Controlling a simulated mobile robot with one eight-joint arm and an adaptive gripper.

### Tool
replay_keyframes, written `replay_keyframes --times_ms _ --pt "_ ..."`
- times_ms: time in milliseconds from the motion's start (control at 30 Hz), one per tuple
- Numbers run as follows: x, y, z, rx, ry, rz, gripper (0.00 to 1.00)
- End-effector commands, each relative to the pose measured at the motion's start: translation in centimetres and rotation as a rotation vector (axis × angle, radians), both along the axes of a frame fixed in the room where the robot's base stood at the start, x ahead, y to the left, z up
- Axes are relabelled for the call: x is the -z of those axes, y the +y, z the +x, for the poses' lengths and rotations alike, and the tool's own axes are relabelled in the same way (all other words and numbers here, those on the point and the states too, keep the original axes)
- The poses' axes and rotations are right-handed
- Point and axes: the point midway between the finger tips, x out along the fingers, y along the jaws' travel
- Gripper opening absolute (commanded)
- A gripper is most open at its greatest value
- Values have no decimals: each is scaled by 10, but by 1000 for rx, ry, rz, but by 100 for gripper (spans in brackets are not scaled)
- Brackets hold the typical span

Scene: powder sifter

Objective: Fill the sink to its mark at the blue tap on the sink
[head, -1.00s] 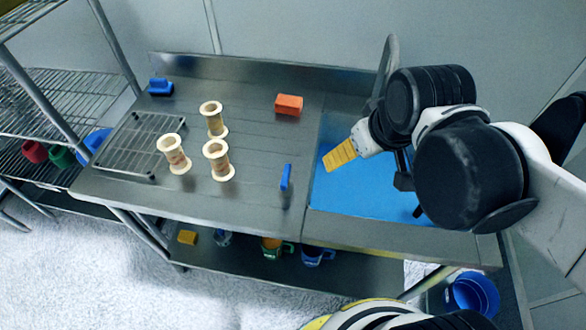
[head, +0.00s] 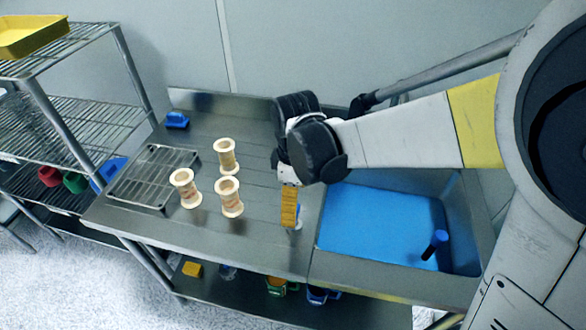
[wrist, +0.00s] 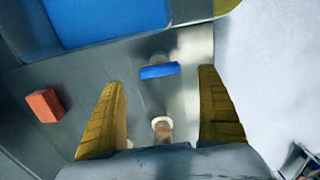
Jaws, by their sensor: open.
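The sink (head: 330,262) is at the right of the steel counter. A flat blue surface (head: 375,222) covers its inside; I cannot tell whether that is water, and no mark is readable. A dark blue upright cylinder (head: 435,243) stands at its right. My gripper (head: 290,222) is over the counter just left of the sink, with yellow fingers pointing down. In the wrist view, a blue bar (wrist: 160,70) lies beyond the open, empty fingers (wrist: 163,95), between their lines. In the head view my gripper mostly hides this bar. My arm hides the back of the sink.
Several pale spools (head: 228,196) stand on the counter left of my gripper, beside a wire rack (head: 152,175). A blue block (head: 177,120) is at the back left. An orange block (wrist: 45,105) lies near the sink. Wire shelving (head: 85,130) stands at the left.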

Motion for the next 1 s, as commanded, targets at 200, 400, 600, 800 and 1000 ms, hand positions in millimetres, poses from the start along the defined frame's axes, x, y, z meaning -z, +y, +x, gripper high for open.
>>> replay_keyframes --times_ms 200,400,600,800,1000 --pt "40 0 0 1 -1 0 86" --pt "53 0 0 2 -1 1 86" --pt "53 0 0 2 -1 1 86" --pt "53 0 0 2 -1 1 44" --pt "53 0 0 5 -1 1 33"
